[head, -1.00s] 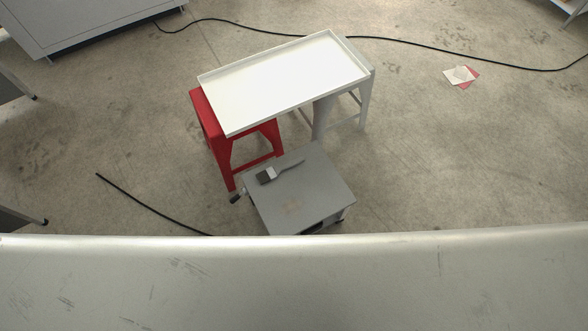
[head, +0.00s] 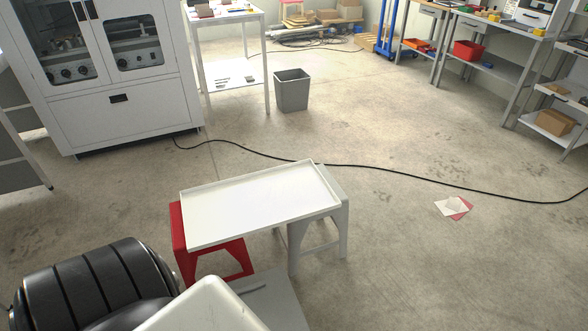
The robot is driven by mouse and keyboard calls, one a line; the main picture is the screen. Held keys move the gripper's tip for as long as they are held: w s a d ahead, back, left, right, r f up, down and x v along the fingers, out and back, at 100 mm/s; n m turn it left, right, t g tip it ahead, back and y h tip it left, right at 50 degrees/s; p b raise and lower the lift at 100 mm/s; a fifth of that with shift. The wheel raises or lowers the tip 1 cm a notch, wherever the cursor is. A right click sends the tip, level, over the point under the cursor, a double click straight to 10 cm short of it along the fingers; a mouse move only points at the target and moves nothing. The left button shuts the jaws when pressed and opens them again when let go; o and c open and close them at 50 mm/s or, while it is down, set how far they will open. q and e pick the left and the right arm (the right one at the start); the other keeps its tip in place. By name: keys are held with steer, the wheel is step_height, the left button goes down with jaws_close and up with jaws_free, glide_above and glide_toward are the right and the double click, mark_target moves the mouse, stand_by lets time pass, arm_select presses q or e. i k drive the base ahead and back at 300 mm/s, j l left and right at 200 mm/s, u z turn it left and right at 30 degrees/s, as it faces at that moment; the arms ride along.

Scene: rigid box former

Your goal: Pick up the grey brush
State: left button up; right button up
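The grey brush is not visible in the head view now. The low grey stand (head: 283,302) it lay on shows only in part at the bottom edge, behind large black and white parts that look like my own arm. Neither of my grippers is in view.
A white tray (head: 262,204) rests across a red stool (head: 178,232) and a grey stool (head: 340,222), just behind the stand. A black cable (head: 400,173) crosses the floor beyond. Papers (head: 453,207) lie at right. A grey bin (head: 292,92) stands farther back. The right floor is mostly open.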

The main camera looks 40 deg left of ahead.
mark_target(255, 285)
steer(key=i+l+z, duration=0.45)
steer(key=i, duration=0.25)
steer(key=i+u, duration=0.2)
steer(key=u, duration=0.15)
steer(key=i+u, duration=0.3)
steer(key=i+l+u, duration=0.1)
steer(key=u, duration=0.25)
steer(key=i+u, duration=0.1)
steer(key=u, duration=0.4)
steer(key=i+u, duration=0.15)
steer(key=u, duration=0.35)
steer(key=i+l+u, duration=0.1)
steer(key=u, duration=0.4)
steer(key=l+u, duration=0.1)
steer(key=u, duration=0.4)
steer(key=i+l+u, duration=0.15)
steer(key=u, duration=0.35)
